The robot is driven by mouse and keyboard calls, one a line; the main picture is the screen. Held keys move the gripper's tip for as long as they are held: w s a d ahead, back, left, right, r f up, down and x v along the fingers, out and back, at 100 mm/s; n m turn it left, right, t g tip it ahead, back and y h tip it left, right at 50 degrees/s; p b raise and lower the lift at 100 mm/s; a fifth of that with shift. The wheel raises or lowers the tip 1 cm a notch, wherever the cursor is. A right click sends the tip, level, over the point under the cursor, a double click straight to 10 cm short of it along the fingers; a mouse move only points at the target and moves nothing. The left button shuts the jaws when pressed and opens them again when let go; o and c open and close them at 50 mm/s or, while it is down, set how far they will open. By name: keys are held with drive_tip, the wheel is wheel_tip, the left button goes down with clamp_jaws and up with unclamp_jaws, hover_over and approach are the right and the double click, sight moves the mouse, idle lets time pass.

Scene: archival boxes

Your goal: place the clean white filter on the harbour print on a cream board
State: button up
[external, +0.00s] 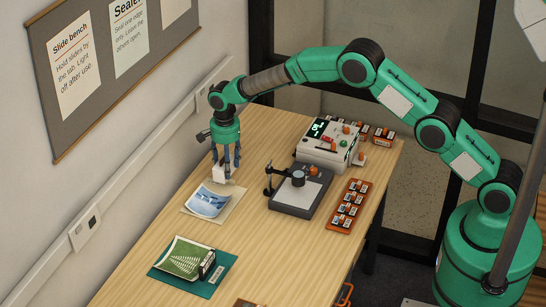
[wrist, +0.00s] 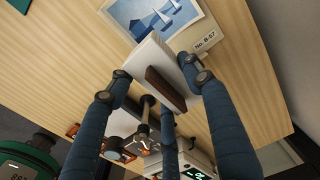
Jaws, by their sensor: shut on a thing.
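The white filter (wrist: 152,58), a pale block with a brown strip on it, is held between the fingers of my gripper (wrist: 158,70). In the external view my gripper (external: 226,164) points down with the white filter (external: 222,176) at its fingertips, by the far edge of the harbour print (external: 207,202). The print shows blue water and sails and lies on a cream board (external: 232,208). In the wrist view the harbour print (wrist: 158,14) and the board's number label (wrist: 207,40) lie beyond the filter. I cannot tell whether the filter touches the print.
A green fern print (external: 183,256) on a teal board (external: 222,276) lies nearer, with a dark block (external: 207,264) on it. A dark stand (external: 292,200), a control box (external: 325,150) and an orange rack (external: 347,207) stand to the right. Bare table lies between the boards.

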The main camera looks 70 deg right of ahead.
sight(221, 169)
drive_tip(key=a, duration=0.3)
drive_tip(key=shift+w+a+r, duration=0.1)
drive_tip(key=shift+w+a, duration=0.05)
drive_tip(key=shift+a, duration=0.25)
drive_tip(key=shift+f+b, duration=0.35)
drive_tip(key=shift+f, duration=2.75)
drive_tip(key=shift+f, duration=0.15)
drive_tip(key=shift+f, duration=1.75)
drive_tip(key=shift+f, duration=0.15)
drive_tip(key=o, duration=1.1)
drive_tip(key=shift+o, duration=0.2)
